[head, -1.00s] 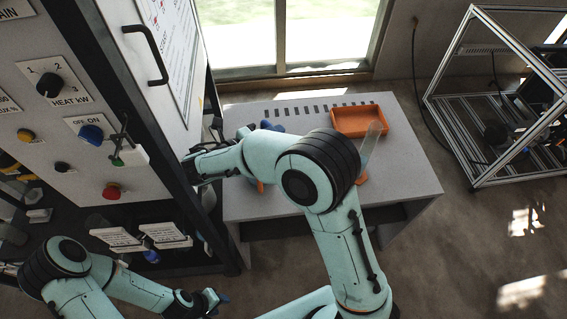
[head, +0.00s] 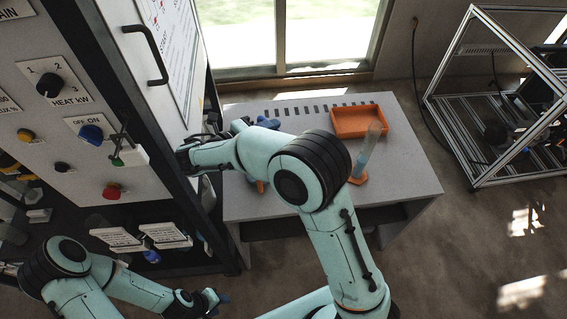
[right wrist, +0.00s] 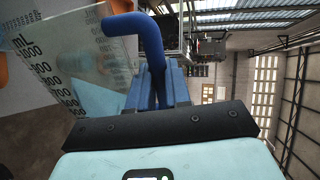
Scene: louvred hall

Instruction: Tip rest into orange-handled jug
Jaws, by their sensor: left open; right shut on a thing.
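My right gripper (right wrist: 160,85) is shut on the blue handle (right wrist: 146,40) of a clear jug (right wrist: 75,50) with mL marks. The jug looks strongly tilted against the room, with pale blue liquid (right wrist: 95,97) in its lower part. In the head view my right forearm hides this gripper and most of the jug. A bit of orange (head: 262,187), probably the orange-handled jug's handle, shows below the forearm; the rest is hidden. Orange also shows at the right wrist view's left edge. I cannot tell whether liquid is flowing. My left gripper (head: 220,298) is open and empty, low by the cabinet.
On the grey table (head: 410,180) stand an orange tray (head: 362,134) and a clear measuring cylinder (head: 367,152) with an orange base. A blue part (head: 268,123) shows beyond my forearm. A control cabinet (head: 150,190) stands close on the left. The table's right side is clear.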

